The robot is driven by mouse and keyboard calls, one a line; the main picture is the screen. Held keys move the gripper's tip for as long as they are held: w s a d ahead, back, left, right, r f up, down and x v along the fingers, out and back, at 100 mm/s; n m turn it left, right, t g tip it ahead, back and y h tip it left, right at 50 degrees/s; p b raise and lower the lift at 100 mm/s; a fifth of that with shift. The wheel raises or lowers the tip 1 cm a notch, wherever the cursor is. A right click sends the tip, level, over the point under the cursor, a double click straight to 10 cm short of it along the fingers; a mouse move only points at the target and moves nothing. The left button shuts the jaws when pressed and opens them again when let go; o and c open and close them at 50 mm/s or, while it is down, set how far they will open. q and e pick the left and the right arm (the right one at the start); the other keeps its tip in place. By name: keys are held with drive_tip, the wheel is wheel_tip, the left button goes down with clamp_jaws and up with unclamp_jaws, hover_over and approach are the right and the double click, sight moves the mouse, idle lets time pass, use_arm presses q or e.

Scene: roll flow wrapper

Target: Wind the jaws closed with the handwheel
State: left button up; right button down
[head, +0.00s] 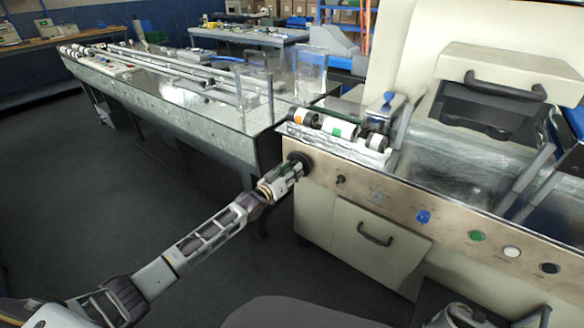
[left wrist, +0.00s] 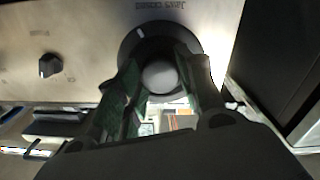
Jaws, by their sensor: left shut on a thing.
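The handwheel (head: 305,158) is a dark disc on the left end of the machine's front panel. In the left wrist view the handwheel (left wrist: 133,42) is a black disc with a white mark on its rim and a pale round knob (left wrist: 160,77) standing out from it. My left gripper (head: 292,168) is at the handwheel. In the left wrist view my left gripper (left wrist: 160,85) has a finger on each side of the knob and is shut on it. An upside-down label (left wrist: 172,5) reads "Jaws closed". I cannot make out the jaws themselves. My right gripper cannot be made out.
Right of the handwheel, the panel carries a small black knob (head: 340,180), a blue button (head: 423,216) and a green button (head: 477,236). A drawer handle (head: 375,234) sticks out below. A long metal conveyor (head: 190,110) stands behind. The floor at left is clear.

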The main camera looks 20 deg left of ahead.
use_arm(q)
drive_tip(key=shift+f+m+p, duration=0.15)
drive_tip(key=shift+m+p, duration=1.2)
drive_tip(key=shift+m, duration=1.15)
use_arm(e)
drive_tip(key=shift+g+h, duration=0.3)
drive_tip(key=shift+g, duration=0.1)
drive_tip(key=shift+s+d+f, duration=0.15)
drive_tip(key=shift+s+f, duration=0.05)
drive_tip(key=shift+f, duration=0.5)
drive_tip(key=shift+s+d+f, duration=0.2)
drive_tip(key=shift+f, duration=0.45)
drive_tip(key=shift+s+d+f, duration=0.15)
drive_tip(key=shift+s+f, duration=0.05)
drive_tip(key=shift+f, duration=0.5)
use_arm(q)
drive_tip(key=o, duration=1)
use_arm(e)
drive_tip(key=shift+w, duration=0.1)
use_arm(q)
drive_tip(key=shift+s+a, duration=0.1)
drive_tip(key=shift+s, duration=0.1)
drive_tip(key=shift+v, duration=5.8)
